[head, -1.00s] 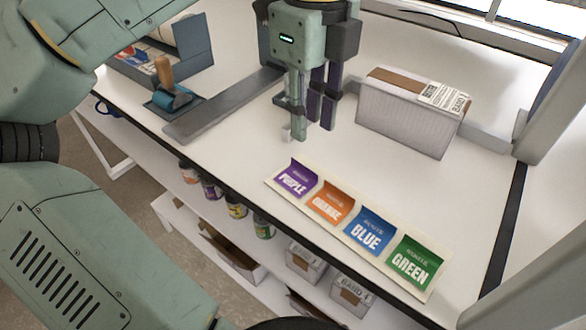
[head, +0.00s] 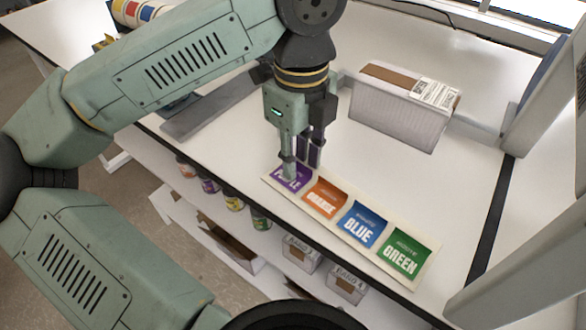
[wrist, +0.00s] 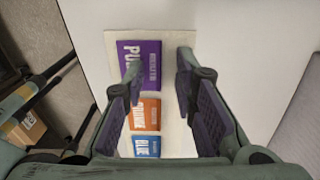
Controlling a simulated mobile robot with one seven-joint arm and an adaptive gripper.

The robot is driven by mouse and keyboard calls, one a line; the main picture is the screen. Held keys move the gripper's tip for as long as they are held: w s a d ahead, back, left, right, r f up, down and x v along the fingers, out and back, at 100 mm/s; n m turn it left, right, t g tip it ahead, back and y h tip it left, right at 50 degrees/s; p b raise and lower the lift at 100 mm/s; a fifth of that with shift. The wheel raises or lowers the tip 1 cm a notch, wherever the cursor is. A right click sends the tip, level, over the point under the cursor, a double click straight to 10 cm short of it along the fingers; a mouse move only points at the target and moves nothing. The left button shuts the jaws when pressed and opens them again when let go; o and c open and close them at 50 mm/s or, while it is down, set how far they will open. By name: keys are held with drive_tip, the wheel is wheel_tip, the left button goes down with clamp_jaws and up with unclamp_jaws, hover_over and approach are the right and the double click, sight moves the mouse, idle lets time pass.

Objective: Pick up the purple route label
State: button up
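In the wrist view the purple label (wrist: 140,62) shows ahead of and between my fingers, toward the left one. My gripper (head: 302,172) is directly over the purple label, pointing down, and its fingers hide part of the lettering. The wrist view shows my gripper (wrist: 157,85) open with a wide gap and nothing held. I cannot tell whether the fingertips touch the label.
Orange (head: 324,198), blue (head: 361,225) and green (head: 406,252) labels lie in line on the same strip. A large carton (head: 398,108) stands behind on the table. The table's front edge runs close beside the strip, with small jars (head: 234,202) on a shelf below.

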clamp_jaws()
idle(0.3)
